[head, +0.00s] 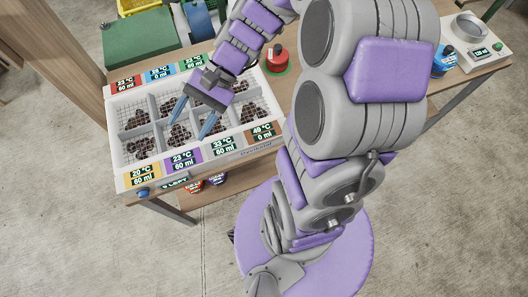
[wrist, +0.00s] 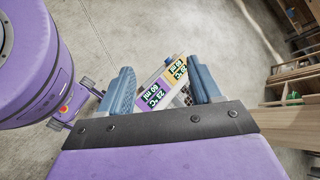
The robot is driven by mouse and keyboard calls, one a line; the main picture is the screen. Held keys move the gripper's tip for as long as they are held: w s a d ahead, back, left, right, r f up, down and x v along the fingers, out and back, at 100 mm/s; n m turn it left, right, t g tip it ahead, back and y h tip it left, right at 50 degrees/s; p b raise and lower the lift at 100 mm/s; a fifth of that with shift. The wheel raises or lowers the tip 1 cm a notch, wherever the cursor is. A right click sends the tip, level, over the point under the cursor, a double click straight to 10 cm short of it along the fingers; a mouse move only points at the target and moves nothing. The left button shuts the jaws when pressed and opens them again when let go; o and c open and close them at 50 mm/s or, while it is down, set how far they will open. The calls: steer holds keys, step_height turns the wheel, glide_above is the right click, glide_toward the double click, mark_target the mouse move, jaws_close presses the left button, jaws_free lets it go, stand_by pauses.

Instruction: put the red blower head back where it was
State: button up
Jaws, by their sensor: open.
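A red piece with a dark upper part (head: 278,60), which looks like the red blower head, stands on a round green base on the table, just right of the crate's back corner. My gripper (head: 187,129) is open above the front middle of the white crate (head: 122,169). Its two blue fingers point down, with nothing between them. The red piece is to the right of and behind my gripper, apart from it. In the wrist view my open gripper (wrist: 160,72) shows the crate's purple label (wrist: 152,96) and orange label beyond its fingers.
The crate has several compartments holding dark chestnuts, with coloured labels along its edges. A green box (head: 138,38) and a yellow basket stand behind it. A device with a metal bowl (head: 471,27) and a blue-topped item (head: 443,60) stand at the right. Small containers (head: 216,178) sit below the tabletop.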

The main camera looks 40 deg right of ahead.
steer(key=s+d+n+h, duration=0.3)
steer(key=s+n+h, duration=0.1)
steer(key=s, duration=0.4)
steer(key=s+d+r+n+h, duration=0.1)
steer(key=s+d+n+h, duration=0.2)
steer(key=s+h, duration=0.3)
steer(key=s+d, duration=0.1)
steer(key=s, duration=0.1)
steer(key=shift+s+d+r+n+h, duration=0.15)
steer(key=shift+s+d+n+h, duration=0.1)
steer(key=shift+s+n+h, duration=0.15)
steer(key=shift+a, duration=0.1)
